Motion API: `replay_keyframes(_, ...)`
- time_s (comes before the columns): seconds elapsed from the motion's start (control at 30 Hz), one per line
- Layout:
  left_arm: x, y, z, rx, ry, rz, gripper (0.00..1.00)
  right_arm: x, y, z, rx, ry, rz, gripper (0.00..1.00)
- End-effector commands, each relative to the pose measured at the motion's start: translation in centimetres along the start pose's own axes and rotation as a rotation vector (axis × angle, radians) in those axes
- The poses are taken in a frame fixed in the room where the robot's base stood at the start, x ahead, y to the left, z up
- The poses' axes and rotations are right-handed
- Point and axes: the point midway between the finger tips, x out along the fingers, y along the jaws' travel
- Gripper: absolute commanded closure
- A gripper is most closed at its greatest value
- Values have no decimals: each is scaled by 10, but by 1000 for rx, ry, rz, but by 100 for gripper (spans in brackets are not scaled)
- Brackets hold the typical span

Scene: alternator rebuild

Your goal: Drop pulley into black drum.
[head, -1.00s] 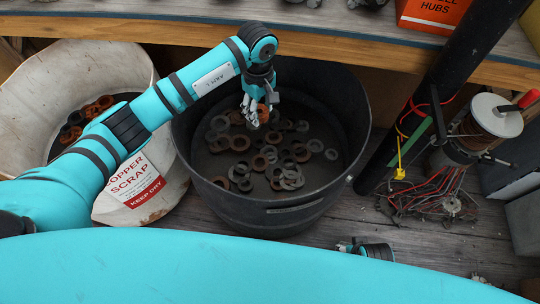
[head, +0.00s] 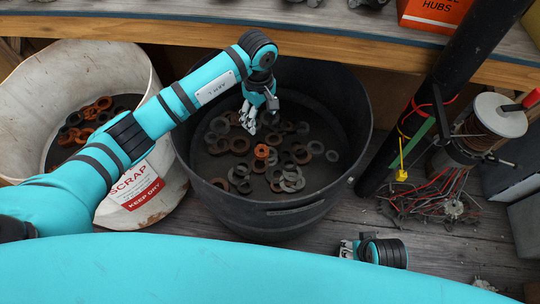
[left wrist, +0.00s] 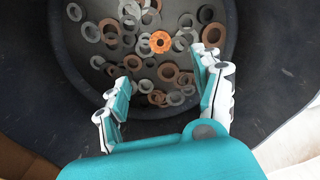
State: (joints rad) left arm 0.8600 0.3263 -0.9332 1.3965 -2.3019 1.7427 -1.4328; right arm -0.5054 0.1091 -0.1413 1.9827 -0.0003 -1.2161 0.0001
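The black drum (head: 298,217) stands on the floor in the middle of the head view, with many grey and rusty rings at its bottom. An orange pulley (head: 262,152) lies among these rings; it also shows in the left wrist view (left wrist: 160,42). My left gripper (head: 250,122) is inside the drum's opening, above the rings and apart from the pulley. In the left wrist view the left gripper (left wrist: 160,85) has its fingers spread with nothing between them. My right gripper (head: 347,249) is low in the head view, right of the drum; its finger opening is unclear.
A white copper scrap bin (head: 150,213) with dark and orange rings stands left of the drum. A wooden bench (head: 330,38) runs behind. At right are a dark post (head: 440,85), a copper coil stand (head: 490,125) and tangled red wires (head: 430,205). Bare floor shows between drum and wires.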

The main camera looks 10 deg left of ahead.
Motion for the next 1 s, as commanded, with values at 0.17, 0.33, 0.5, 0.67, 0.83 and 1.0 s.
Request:
replay_keyframes(0.17,0,0,0,0,0,0,28,0,0,0,0,0,0,60)
replay_keyframes(0.33,-3,0,0,0,1,1,28,0,0,0,-1,-1,0,60)
replay_keyframes(0.5,-28,1,-1,0,3,4,28,0,0,0,0,0,0,60)
replay_keyframes(0.67,-63,1,-1,1,4,4,28,0,0,0,0,0,0,60)
replay_keyframes(0.83,-96,0,-1,1,3,3,28,0,0,0,0,0,0,60)
replay_keyframes(1.0,-115,0,0,0,1,1,28,0,0,0,0,0,0,60)
